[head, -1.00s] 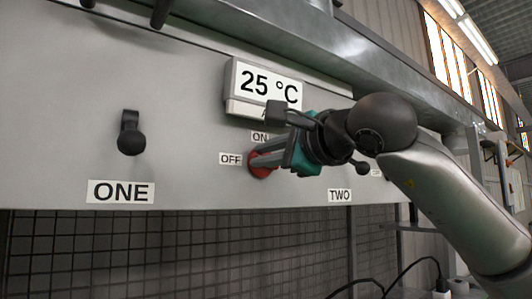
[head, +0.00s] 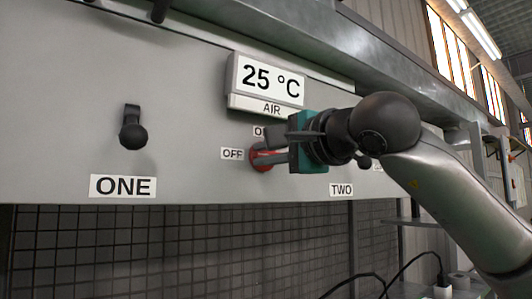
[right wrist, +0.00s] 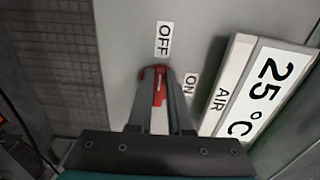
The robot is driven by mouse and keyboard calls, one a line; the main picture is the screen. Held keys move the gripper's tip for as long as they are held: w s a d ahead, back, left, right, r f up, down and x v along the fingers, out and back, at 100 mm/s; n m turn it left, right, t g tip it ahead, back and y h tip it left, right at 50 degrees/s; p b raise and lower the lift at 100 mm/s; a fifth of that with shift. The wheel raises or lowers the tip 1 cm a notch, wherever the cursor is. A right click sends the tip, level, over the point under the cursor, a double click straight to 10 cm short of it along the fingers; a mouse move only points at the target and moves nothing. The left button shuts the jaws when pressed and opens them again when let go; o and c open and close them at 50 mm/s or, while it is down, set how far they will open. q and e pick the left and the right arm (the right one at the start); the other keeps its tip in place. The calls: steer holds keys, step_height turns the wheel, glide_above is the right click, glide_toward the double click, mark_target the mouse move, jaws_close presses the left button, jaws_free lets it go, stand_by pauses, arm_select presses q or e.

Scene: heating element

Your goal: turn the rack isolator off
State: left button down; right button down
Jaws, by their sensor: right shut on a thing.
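The rack isolator is a red rotary switch (head: 262,157) on the grey panel, with an OFF label (head: 232,154) to its left and a partly hidden ON label (head: 259,132) above it. My right gripper (head: 262,158) reaches it from the right, its fingers at the switch. In the right wrist view the fingers are shut on the red handle (right wrist: 158,86). There the handle lies roughly in line with the OFF label (right wrist: 163,38), and the ON label (right wrist: 190,83) is to its right. My left gripper is not in view.
A 25 °C display (head: 268,80) marked AIR sits just above my right gripper. A black lever (head: 132,130) above the label ONE is on the left. A second knob near the label TWO (head: 341,190) is mostly hidden behind my gripper. Dark mesh (head: 170,250) lies below the panel.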

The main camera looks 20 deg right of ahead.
steer(key=c, duration=0.8)
jaws_free()
steer(key=shift+c, duration=0.2)
steer(key=b+v, duration=0.2)
steer(key=v, duration=1.3)
steer(key=shift+s+b, duration=0.15)
steer(key=shift+b, duration=0.2)
